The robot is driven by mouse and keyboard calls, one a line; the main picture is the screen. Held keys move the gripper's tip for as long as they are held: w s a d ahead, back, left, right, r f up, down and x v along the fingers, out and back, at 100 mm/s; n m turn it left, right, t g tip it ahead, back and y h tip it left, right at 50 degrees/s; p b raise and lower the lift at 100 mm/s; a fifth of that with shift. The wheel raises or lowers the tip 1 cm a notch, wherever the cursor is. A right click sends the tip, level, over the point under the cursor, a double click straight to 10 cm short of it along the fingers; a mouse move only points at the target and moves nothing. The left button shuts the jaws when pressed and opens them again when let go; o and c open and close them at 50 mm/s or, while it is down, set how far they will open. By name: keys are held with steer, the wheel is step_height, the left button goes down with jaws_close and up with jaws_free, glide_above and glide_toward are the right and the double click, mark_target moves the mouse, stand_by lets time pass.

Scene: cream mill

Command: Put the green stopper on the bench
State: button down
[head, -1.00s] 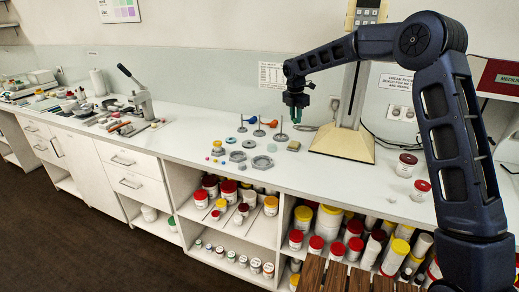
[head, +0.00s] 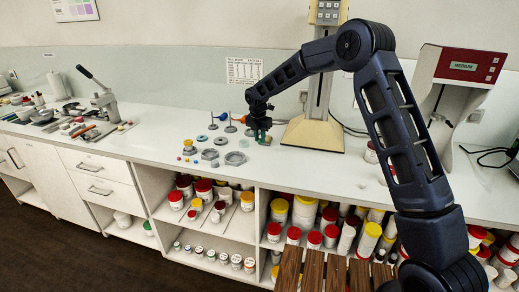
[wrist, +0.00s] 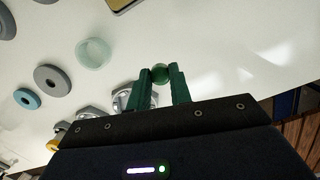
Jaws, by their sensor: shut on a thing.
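The green stopper (wrist: 160,73) shows in the wrist view as a small round green thing between the green fingertips. My gripper (wrist: 161,76) is shut on it. In the head view my gripper (head: 263,138) points down, low over the white bench (head: 310,170), just right of the small upright stands. The stopper is too small there to tell from the fingers. I cannot tell whether it touches the bench top. Bare bench (wrist: 225,75) shows beyond the fingertips in the wrist view.
A pale green ring (wrist: 94,53), a grey ring (wrist: 52,80) and a blue ring (wrist: 27,98) lie left of the fingers. Grey hexagonal pieces (head: 235,158) lie left of my gripper. A cream-based column (head: 312,133) stands behind right. The bench front is clear.

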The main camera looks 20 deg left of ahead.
mark_target(260, 155)
steer(key=shift+f, duration=3.05)
steer(key=shift+f, duration=0.15)
steer(key=c, duration=1.3)
jaws_free()
steer(key=r, duration=0.4)
steer(key=s+r, duration=0.1)
steer(key=r, duration=0.7)
steer(key=shift+s+a+r, duration=0.15)
steer(key=shift+s+a, duration=0.05)
steer(key=shift+d, duration=0.1)
